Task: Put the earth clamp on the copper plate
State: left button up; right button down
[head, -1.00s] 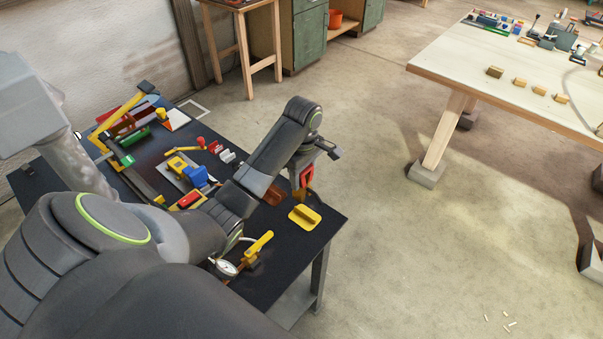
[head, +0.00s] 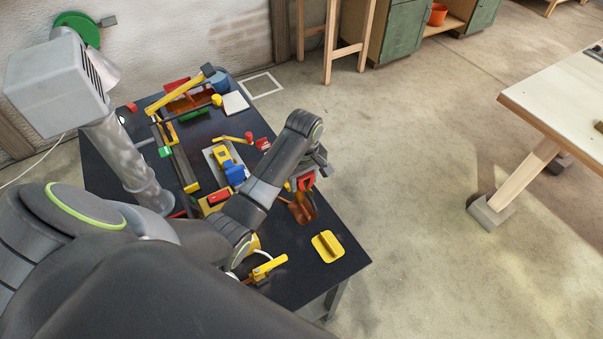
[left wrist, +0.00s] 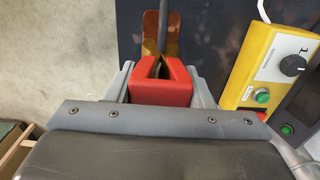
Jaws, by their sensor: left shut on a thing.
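The earth clamp (head: 306,181) is red and is held in my left gripper (head: 309,174), which is shut on it. In the left wrist view the red clamp (left wrist: 160,92) sits between the grey fingers, with a V-shaped gap toward the far side. The copper plate (head: 303,210) lies on the dark table near its right edge, just below the clamp in the head view. In the left wrist view the copper plate (left wrist: 151,28) is straight beyond the clamp, with a dark bar across its middle. I cannot tell whether clamp and plate touch. My right gripper is not in view.
A yellow block with a handle (head: 327,245) lies near the table's right corner. A yellow control box (left wrist: 262,62) is right of the gripper in the left wrist view. Tools and a blue-and-yellow device (head: 229,165) crowd the table (head: 290,265) to the left.

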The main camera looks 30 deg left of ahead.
aim_at(303, 193)
pick_arm(q)
notch_tip(303, 193, down, 2)
jog(key=shift+s, duration=0.15)
jog(key=shift+f+b, duration=0.75)
jog(key=shift+f, duration=1.55)
jog(key=shift+p, duration=0.45)
jog(key=shift+f+p, duration=0.2)
jog(key=shift+p, duration=0.1)
dwell(0.3)
jog(key=o, duration=1.3)
